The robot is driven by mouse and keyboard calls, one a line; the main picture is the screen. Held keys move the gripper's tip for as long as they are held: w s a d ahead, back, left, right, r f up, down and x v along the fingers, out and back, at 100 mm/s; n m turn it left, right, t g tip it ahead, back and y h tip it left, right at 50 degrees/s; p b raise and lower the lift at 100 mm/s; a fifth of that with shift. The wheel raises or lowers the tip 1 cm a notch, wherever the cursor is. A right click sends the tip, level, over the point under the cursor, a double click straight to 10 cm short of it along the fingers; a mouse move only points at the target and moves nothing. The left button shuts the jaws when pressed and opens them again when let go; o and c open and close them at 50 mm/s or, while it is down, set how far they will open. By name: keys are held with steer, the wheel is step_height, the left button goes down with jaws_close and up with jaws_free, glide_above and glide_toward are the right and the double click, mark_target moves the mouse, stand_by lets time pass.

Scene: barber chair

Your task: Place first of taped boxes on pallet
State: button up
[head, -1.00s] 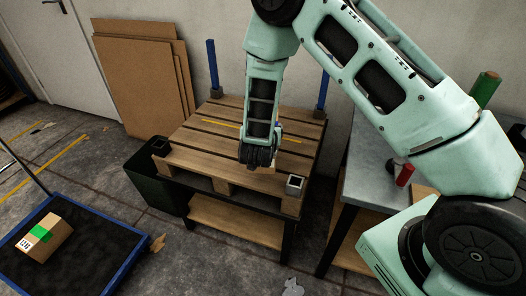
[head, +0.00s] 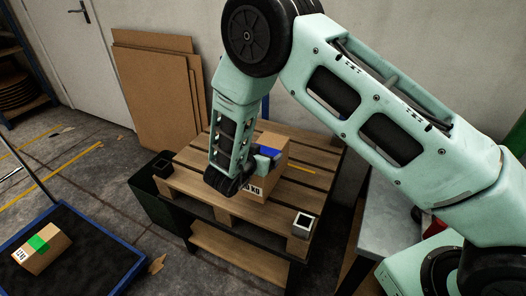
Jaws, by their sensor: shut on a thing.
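A cardboard box with blue tape (head: 273,176) is at the middle of the wooden pallet (head: 194,183), which lies on a low stand. My gripper (head: 248,172) is at the box's left side and shut on it; its arm link hides part of the box. I cannot tell whether the box's underside touches the slats. A second cardboard box, with green tape (head: 40,246), lies on the dark blue-edged platform (head: 85,268) at lower left.
Cardboard sheets (head: 155,100) lean on the wall. A grey-topped table (head: 385,210) is at right.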

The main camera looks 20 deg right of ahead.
steer(key=shift+w+f, duration=0.15)
steer(key=shift+f, duration=2.6)
